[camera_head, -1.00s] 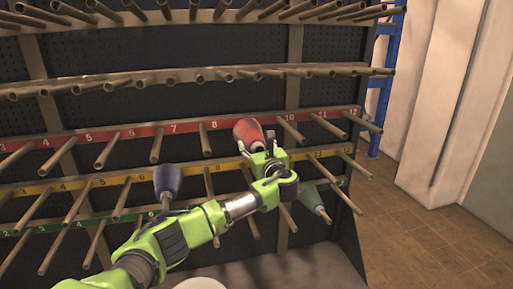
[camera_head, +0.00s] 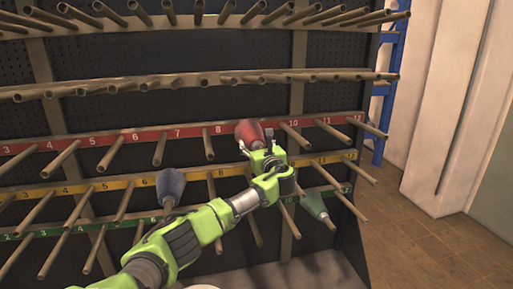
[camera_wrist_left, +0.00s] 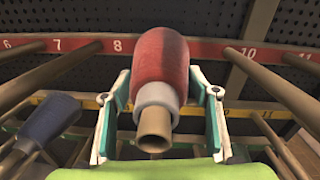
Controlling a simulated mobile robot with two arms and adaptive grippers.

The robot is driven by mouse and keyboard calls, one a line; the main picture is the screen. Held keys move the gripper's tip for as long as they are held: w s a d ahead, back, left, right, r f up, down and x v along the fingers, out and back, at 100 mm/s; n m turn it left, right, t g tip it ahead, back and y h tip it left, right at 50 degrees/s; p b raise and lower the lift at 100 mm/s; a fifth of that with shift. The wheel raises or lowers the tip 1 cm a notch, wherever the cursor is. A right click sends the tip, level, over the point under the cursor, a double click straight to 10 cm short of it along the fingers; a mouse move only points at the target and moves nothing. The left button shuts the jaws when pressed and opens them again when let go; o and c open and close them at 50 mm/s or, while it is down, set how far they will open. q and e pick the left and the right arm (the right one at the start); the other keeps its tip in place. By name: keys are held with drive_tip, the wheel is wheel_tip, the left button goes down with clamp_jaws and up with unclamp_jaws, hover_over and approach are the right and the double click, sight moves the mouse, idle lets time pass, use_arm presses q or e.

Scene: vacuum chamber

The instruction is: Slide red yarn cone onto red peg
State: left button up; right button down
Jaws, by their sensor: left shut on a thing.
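The red yarn cone (camera_head: 249,132) is at the red row (camera_head: 176,134), between labels 8 and 10. It also shows in the wrist view (camera_wrist_left: 161,58), wide end toward the rack. A tan tube end like the pegs (camera_wrist_left: 154,130) sticks out of its pale collar toward me, so the cone appears to be around a peg there. Label 9 is hidden behind it. My left gripper (camera_head: 260,147) is shut on the cone, one finger on each side. Whether the cone touches the rail is hidden. My right gripper is not in view.
A blue cone (camera_head: 170,185) sits on a yellow-row peg (camera_head: 158,209) to the lower left. Long bare pegs stick out on both sides of my gripper. Open floor (camera_head: 430,240) is at right.

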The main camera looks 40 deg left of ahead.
use_arm(q)
drive_tip(key=shift+w+a+b, duration=0.3)
drive_tip(key=shift+w+a, duration=0.2)
drive_tip(key=shift+a, duration=0.15)
drive_tip(key=shift+w+a, duration=0.1)
drive_tip(key=shift+w, duration=0.05)
drive_tip(key=o, duration=1.7)
drive_tip(key=shift+f, duration=0.1)
drive_tip(key=shift+s+d, duration=0.25)
drive_tip(key=shift+d, duration=0.1)
drive_tip(key=v, duration=1.1)
drive_tip(key=shift+s, duration=0.15)
